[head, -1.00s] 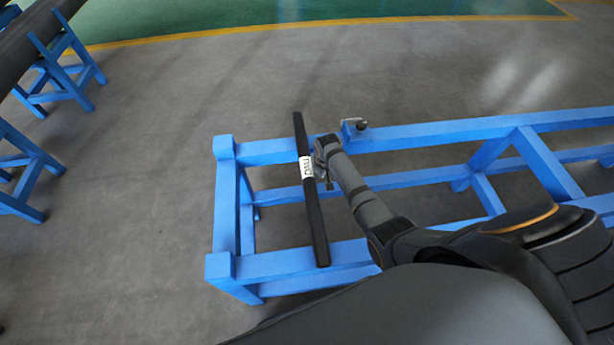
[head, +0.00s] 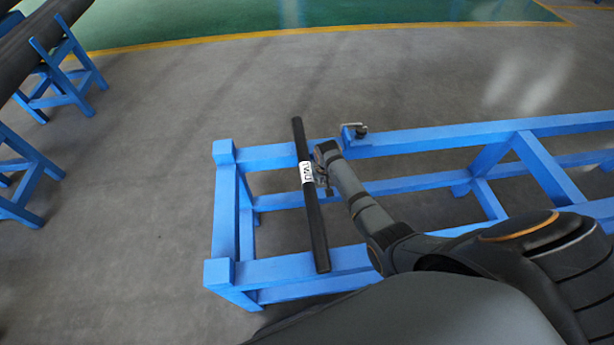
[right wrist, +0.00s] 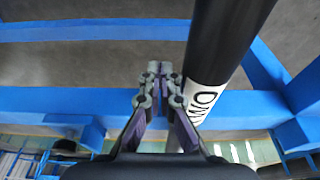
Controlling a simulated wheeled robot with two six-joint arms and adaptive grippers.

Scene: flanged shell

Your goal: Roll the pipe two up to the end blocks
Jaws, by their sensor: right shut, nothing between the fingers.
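The black pipe (head: 314,220) with a white label (head: 306,172) reading "TWO" lies across the two rails of the blue rack (head: 400,141). It also shows in the right wrist view (right wrist: 222,45). The end blocks, a far one (head: 224,151) and a near one (head: 218,271), stand at the rack's left end, with a gap between them and the pipe. My right gripper (head: 322,180) is shut and empty, beside the pipe on its right, near the label. In the right wrist view its closed fingertips (right wrist: 160,72) are close to the pipe; contact is unclear. My left gripper is out of view.
Blue trestles (head: 68,80) carrying a large dark pipe (head: 38,40) stand at the upper left. The rails between pipe and end blocks are clear.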

